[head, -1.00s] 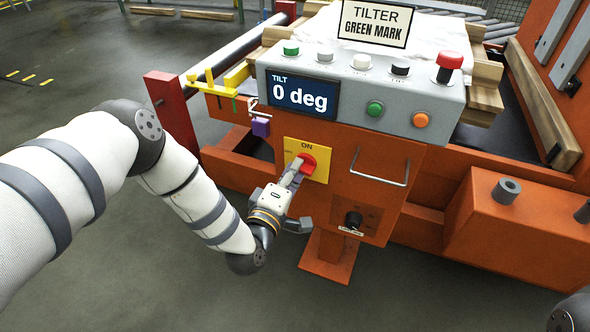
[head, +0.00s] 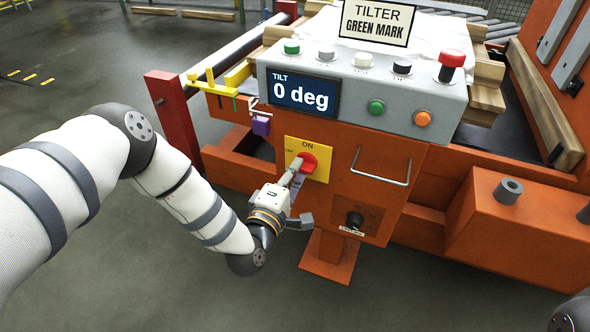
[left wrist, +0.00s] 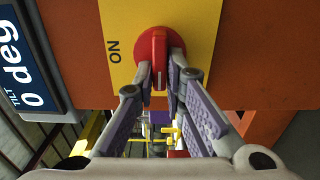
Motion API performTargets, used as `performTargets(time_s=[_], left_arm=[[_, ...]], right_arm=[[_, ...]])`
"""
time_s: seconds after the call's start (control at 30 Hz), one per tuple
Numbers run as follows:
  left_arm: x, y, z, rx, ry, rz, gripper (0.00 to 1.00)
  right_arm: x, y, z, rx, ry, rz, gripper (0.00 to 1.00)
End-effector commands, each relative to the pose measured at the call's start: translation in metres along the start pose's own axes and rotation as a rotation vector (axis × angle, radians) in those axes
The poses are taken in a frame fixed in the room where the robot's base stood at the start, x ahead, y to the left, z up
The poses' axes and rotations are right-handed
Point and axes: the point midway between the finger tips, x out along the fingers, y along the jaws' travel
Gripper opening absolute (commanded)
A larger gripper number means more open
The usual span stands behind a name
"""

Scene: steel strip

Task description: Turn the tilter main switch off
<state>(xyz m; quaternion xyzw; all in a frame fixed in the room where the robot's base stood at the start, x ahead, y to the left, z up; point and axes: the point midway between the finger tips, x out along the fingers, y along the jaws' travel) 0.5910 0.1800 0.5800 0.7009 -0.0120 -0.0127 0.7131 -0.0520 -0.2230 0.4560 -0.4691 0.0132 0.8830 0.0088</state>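The tilter main switch is a red knob (head: 306,163) on a yellow plate (head: 323,153) marked ON at its top, with a small label at its left. The plate sits on the front of the orange machine. In the left wrist view, the red knob (left wrist: 153,45) is between the fingertips of my left gripper (left wrist: 162,72), one on each side and apparently touching it. The left gripper (head: 297,168) reaches it from the lower left in the head view. The fingers hide part of the knob, so its exact pointing direction is unclear. My right gripper is not visible.
Above is a grey console (head: 440,97) with several buttons and a display (head: 302,93) reading 0 deg. A metal handle (head: 381,180) and a black knob (head: 354,219) are right of and below the switch. A purple padlock (head: 261,125) hangs at upper left.

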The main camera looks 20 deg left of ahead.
Motion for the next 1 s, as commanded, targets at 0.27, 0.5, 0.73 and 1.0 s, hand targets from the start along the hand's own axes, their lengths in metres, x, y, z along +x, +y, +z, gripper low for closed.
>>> performTargets(time_s=[0.27, 0.5, 0.73, 1.0], left_arm=[[0.0, -0.001, 0.0, 0.001, -0.001, -0.002, 0.3], [-0.022, -0.001, 0.0, 0.0, -0.001, -0.005, 0.3], [-0.085, -0.002, 0.001, 0.0, -0.002, -0.007, 0.3], [-0.12, -0.001, 0.001, 0.0, -0.001, -0.003, 0.3]], right_arm=[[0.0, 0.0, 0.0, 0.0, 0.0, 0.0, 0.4], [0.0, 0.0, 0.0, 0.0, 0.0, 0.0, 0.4], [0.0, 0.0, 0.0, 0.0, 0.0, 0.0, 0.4], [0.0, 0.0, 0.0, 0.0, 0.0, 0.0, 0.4]])
